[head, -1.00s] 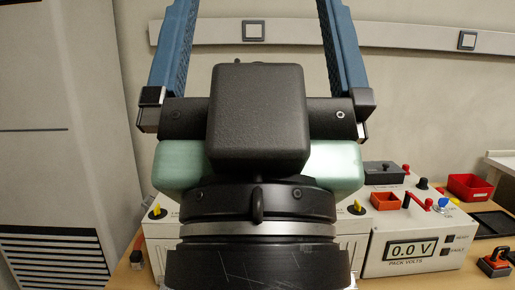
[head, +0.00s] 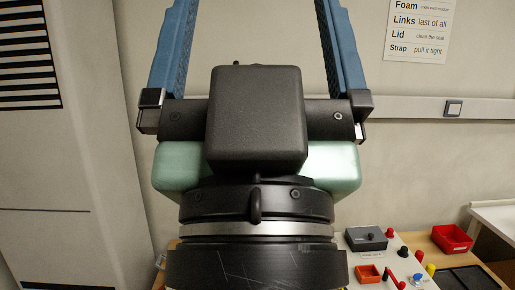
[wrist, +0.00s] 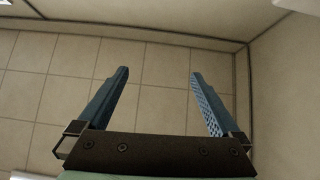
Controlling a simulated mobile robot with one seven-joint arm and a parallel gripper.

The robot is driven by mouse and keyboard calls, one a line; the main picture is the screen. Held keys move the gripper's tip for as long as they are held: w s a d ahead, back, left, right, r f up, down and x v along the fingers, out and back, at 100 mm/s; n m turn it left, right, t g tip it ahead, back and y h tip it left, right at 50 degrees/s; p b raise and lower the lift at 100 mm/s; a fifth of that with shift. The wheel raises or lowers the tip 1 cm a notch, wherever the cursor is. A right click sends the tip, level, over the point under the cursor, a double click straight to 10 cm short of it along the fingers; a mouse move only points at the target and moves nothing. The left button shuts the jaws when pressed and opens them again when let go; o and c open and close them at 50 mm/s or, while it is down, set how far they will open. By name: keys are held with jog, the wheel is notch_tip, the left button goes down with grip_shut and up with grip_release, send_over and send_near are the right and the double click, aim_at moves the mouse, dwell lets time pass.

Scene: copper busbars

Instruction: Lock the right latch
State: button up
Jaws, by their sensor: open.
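My gripper (head: 258,12) fills the middle of the head view, with two blue fingers pointing up and spread wide. It is open and nothing is between the fingers. In the wrist view my gripper (wrist: 160,74) is also open, above a bare tiled floor. The right latch is not visible in either current view. The pack's case front, with its yellow latches, is out of the head view or hidden behind my arm.
A grey cabinet (head: 65,150) stands at left.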

notch_tip(320, 180, up, 2)
jog(key=shift+r+p, duration=0.25)
jog(key=shift+p, duration=0.35)
